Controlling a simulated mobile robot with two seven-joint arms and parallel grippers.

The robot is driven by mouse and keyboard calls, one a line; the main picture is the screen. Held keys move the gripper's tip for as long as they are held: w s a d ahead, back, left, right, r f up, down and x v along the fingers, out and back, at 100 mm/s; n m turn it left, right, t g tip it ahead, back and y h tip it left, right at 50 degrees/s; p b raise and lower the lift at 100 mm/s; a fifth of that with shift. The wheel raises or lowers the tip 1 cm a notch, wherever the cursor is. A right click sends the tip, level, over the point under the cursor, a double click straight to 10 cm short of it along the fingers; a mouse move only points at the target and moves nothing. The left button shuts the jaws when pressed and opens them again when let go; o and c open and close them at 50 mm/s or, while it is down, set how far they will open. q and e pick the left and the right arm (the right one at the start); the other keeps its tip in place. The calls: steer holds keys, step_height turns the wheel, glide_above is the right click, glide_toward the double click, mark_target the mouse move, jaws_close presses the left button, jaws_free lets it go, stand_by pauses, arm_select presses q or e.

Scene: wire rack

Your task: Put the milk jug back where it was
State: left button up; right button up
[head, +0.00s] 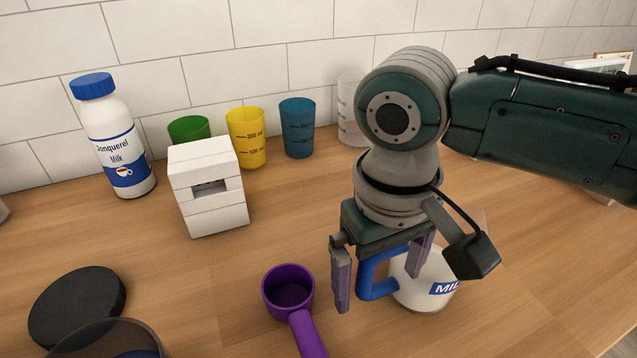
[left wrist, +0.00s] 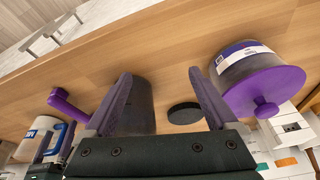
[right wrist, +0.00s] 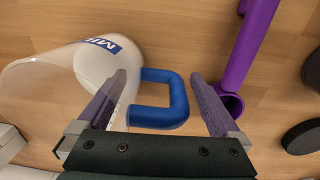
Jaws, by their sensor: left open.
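The milk jug (head: 420,285) is a clear and white pitcher with a blue handle, standing on the wooden counter at the right; my right arm hides part of it in the head view. In the right wrist view the jug (right wrist: 100,62) lies to the left, with its blue handle (right wrist: 165,98) between the fingers. My right gripper (head: 382,280) is open, its fingers on either side of the handle, with gaps visible. My left gripper (left wrist: 160,78) is open and empty in the left wrist view, outside the head view. The jug's handle (left wrist: 67,140) also shows there at left.
A purple scoop (head: 288,290) lies left of the right gripper. A black disc (head: 78,305) and a dark container (head: 105,343) are at front left. A milk bottle (head: 112,135), white box (head: 207,185) and several coloured cups stand along the wall. A purple-lidded jar (left wrist: 262,82) stands further aside.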

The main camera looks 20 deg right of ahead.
steer(key=r, duration=0.4)
steer(key=r+p, duration=0.1)
steer(key=r, duration=0.3)
steer(key=r+p, duration=0.1)
steer(key=r, duration=0.3)
steer(key=shift+a, duration=0.3)
steer(key=shift+s+a, duration=0.15)
steer(key=shift+s, duration=0.05)
steer(key=s+a+f+n+t+y, duration=0.2)
steer(key=s+a+f+y, duration=0.1)
steer(key=s+a+f, duration=0.3)
steer(key=s+d+m+t+h, duration=0.1)
steer(key=s+d+h, duration=0.1)
steer(key=s+d, duration=0.7)
steer(key=shift+d+r, duration=0.2)
steer(key=shift+d, duration=0.5)
step_height(320, 180, up, 40)
steer(key=p, duration=4)
steer(key=shift+r, duration=0.1)
